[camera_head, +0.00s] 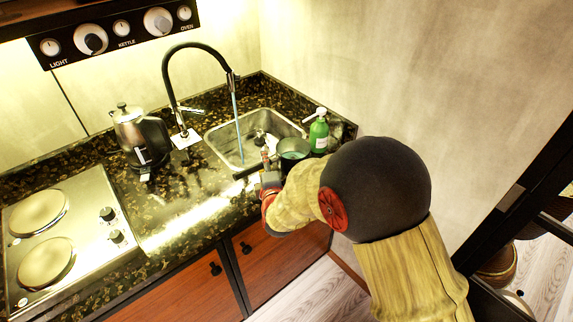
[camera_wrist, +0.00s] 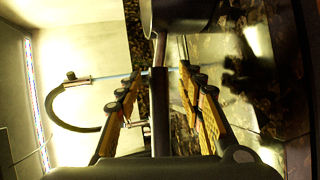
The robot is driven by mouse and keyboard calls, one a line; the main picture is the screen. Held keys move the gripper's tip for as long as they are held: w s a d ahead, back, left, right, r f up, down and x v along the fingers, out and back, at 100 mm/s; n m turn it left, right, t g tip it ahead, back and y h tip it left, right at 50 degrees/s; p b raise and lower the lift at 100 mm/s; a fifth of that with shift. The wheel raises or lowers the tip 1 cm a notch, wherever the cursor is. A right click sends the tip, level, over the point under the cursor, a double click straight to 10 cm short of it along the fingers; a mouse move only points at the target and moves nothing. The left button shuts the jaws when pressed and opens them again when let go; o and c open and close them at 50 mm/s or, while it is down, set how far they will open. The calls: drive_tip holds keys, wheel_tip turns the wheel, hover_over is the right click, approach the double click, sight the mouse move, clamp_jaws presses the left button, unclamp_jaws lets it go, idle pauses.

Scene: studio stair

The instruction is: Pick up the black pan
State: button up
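The black pan (camera_head: 293,147) sits at the right front of the sink in the head view, partly hidden by my arm. In the wrist view its dark body (camera_wrist: 185,14) is at the top, and its handle (camera_wrist: 160,115) runs down the middle. My gripper (camera_wrist: 159,78) has its two yellow-sided fingers apart, one on each side of the handle, with gaps showing. In the head view my gripper (camera_head: 270,182) is at the sink's front edge, mostly hidden by my arm.
The sink (camera_head: 222,140) has a tall black faucet (camera_head: 172,75) with water running. A green bottle (camera_head: 319,135) stands right of the pan. A kettle (camera_head: 130,135) and a two-plate hob (camera_head: 70,235) are on the left. Counter space between the hob and sink is clear.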

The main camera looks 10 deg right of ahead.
drive_tip(key=shift+w, duration=0.15)
drive_tip(key=shift+c, duration=1)
drive_tip(key=c, duration=0.8)
